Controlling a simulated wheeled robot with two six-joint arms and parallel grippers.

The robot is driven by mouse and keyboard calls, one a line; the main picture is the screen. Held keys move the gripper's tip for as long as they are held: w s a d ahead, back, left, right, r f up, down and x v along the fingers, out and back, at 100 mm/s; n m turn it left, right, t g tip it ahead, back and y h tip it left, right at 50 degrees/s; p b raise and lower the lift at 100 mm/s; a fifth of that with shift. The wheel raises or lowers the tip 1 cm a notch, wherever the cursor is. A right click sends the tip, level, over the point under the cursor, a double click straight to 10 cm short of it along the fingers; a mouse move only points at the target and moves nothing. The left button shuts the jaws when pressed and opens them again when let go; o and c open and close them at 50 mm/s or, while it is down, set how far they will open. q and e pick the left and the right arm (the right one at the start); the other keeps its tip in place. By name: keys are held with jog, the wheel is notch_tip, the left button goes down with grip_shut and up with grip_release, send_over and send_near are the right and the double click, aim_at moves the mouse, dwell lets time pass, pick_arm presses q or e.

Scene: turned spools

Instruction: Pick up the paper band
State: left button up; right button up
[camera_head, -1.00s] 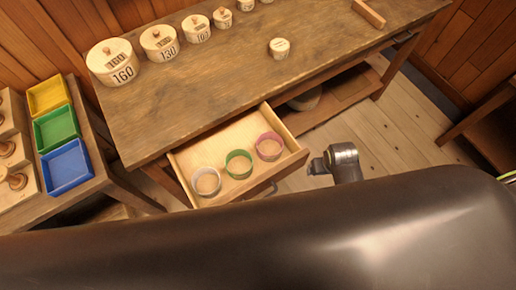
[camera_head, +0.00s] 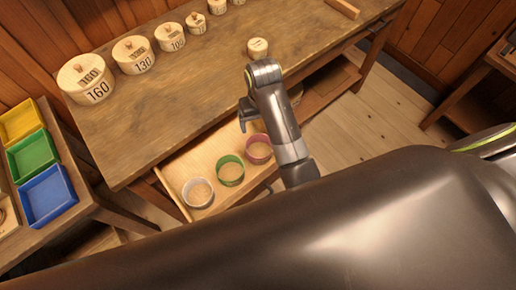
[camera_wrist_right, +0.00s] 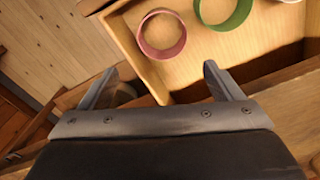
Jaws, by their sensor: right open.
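Three open ring-shaped bands stand in the open drawer (camera_head: 205,152): a white one (camera_head: 197,204) at the left, a green one (camera_head: 230,183) in the middle, and a pink one (camera_head: 250,159) at the right. The frames do not show which is the paper band. My right gripper (camera_head: 245,112) is open and empty, above the drawer's right end near the table edge. In the right wrist view, the pink band (camera_wrist_right: 162,56) lies beyond the gripper's parted fingers, the green band (camera_wrist_right: 228,27) to its right, and the white one is mostly cut off. My left gripper is not in view.
The worktable (camera_head: 190,100) stands behind the drawer and bears several numbered round wooden boxes, with a small one (camera_head: 258,48) near its front edge. A side table at the left holds yellow (camera_head: 18,120), green (camera_head: 32,155) and blue (camera_head: 48,195) trays. Floor is clear at the right.

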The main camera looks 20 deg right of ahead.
jog(key=f, duration=1.5)
jog(key=shift+a+f, duration=0.2)
jog(key=shift+f, duration=0.75)
jog(key=c, duration=0.6)
